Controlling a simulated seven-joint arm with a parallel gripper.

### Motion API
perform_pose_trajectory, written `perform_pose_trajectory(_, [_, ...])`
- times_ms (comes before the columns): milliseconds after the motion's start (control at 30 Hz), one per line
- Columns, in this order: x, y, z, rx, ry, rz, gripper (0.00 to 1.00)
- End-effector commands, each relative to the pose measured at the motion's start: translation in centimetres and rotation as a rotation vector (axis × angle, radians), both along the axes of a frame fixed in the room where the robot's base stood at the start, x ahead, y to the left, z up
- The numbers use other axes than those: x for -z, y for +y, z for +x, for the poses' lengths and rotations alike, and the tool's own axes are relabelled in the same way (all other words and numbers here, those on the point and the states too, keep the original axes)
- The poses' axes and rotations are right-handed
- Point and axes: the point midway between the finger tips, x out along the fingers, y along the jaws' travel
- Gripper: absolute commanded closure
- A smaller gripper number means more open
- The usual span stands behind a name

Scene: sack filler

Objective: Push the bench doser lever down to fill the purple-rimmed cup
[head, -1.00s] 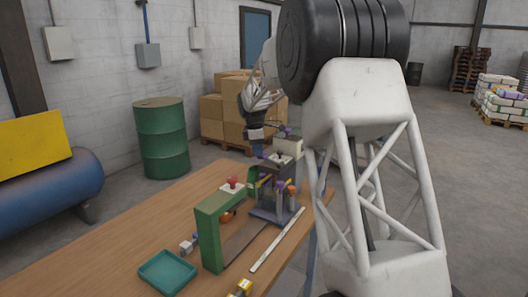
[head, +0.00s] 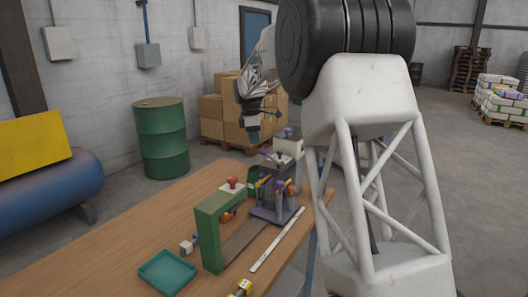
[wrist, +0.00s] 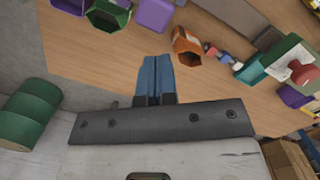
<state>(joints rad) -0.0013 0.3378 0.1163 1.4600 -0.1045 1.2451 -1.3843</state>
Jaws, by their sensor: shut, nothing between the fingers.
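My gripper (head: 252,135) hangs over the far end of the bench, fingers down and closed with nothing between them. Its blue fingers (wrist: 155,80) lie side by side in the wrist view. A pale-topped device (head: 280,158) with a dark knob stands just below and right of the gripper; it looks like the bench doser, but its lever is hard to make out. The gripper appears apart from it. Purple containers show in the wrist view, one at the top (wrist: 153,14) and one at the right (wrist: 292,95). I cannot tell which is the purple-rimmed cup.
A green frame with a red knob (head: 233,183) stands mid-bench. A teal tray (head: 167,272) lies at the near left, and a pale strip (head: 277,240) along the right edge. An orange cup (wrist: 186,47) and green container (wrist: 108,15) are near the fingers.

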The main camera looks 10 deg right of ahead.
Motion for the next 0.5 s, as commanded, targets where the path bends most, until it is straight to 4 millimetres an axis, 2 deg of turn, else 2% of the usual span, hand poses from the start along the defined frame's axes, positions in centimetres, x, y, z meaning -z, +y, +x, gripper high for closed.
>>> perform_pose_trajectory(200, [-2.4,0.2,0.0,0.0,-0.001,0.0,1.0])
perform_pose_trajectory(500, [-3.1,0.3,0.0,0.0,0.0,0.0,1.0])
